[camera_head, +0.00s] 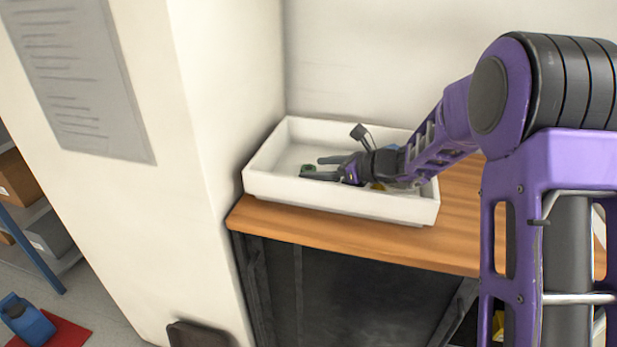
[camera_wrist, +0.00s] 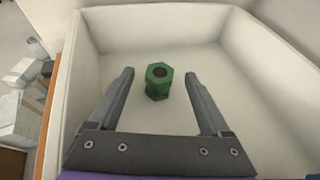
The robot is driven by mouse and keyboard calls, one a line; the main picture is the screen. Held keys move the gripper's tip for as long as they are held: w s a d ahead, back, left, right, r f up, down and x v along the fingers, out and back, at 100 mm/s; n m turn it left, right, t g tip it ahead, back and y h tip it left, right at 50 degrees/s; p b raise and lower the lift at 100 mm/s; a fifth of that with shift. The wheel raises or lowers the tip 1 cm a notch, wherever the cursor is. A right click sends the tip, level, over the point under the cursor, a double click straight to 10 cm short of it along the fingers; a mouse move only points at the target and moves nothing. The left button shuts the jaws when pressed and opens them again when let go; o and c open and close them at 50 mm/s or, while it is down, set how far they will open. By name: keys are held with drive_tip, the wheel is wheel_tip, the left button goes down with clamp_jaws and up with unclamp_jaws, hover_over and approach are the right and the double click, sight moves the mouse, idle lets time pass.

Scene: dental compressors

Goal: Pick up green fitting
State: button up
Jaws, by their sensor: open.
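The green fitting (camera_wrist: 158,82) stands on the floor of the white tray, with a hexagonal top and a dark round hole. In the wrist view it lies between and slightly beyond the line of my open fingers, touching neither. In the head view the fitting (camera_head: 307,169) is a small green spot beside my fingertips, partly hidden by them. My gripper (camera_head: 313,168) is open and empty, reaching into the tray from the right. It also shows in the wrist view (camera_wrist: 160,75), with one finger on each side of the fitting.
The white tray (camera_head: 330,205) has raised walls on all sides and sits on a wooden tabletop (camera_head: 350,241). A white wall stands close behind and a pillar (camera_head: 215,110) at left. The tray floor around the fitting is clear.

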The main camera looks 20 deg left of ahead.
drive_tip(key=shift+x, duration=0.85)
drive_tip(key=shift+c, duration=0.3)
clamp_jaws()
